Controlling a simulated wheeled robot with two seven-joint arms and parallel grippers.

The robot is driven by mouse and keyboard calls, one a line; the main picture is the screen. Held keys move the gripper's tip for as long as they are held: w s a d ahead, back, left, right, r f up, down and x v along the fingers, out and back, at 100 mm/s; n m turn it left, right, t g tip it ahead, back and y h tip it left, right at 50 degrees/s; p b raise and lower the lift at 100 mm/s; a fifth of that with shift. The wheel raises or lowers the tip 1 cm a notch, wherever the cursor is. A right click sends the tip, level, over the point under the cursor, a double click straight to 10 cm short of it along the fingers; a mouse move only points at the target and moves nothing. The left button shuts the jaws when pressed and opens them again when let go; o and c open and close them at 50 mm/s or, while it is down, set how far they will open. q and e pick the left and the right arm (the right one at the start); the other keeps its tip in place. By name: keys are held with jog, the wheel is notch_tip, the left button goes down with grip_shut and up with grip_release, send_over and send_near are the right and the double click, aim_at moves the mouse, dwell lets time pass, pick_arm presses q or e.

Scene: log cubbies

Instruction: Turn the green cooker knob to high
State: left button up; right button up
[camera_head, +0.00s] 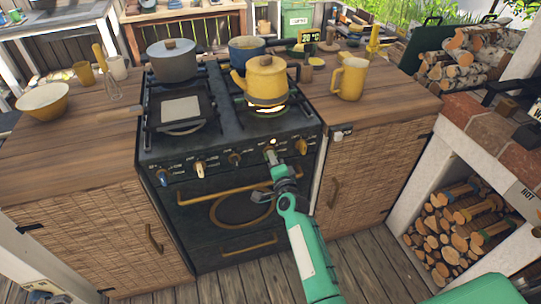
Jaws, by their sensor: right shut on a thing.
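The black cooker (226,140) stands between two wooden counters, with a row of knobs along its front panel. A blue knob (164,178), a cream knob (199,169), a dark knob (235,159) and an orange knob (301,146) show. My right gripper (271,157) is at the panel between the dark and orange knobs, shut on the green knob there. The fingers mostly hide this knob, so its colour and pointing direction cannot be read. A flame glows under the yellow kettle (266,82) on the front right burner. My left gripper is not in view.
A grey pot (173,63), a blue pan (246,48) and a square pan (181,112) also sit on the cooker. A yellow mug (349,80) stands on the right counter. Oven handles (226,190) lie below the panel. Log cubbies (459,225) are at right.

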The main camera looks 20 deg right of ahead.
jog(key=m, duration=0.4)
dwell(0.3)
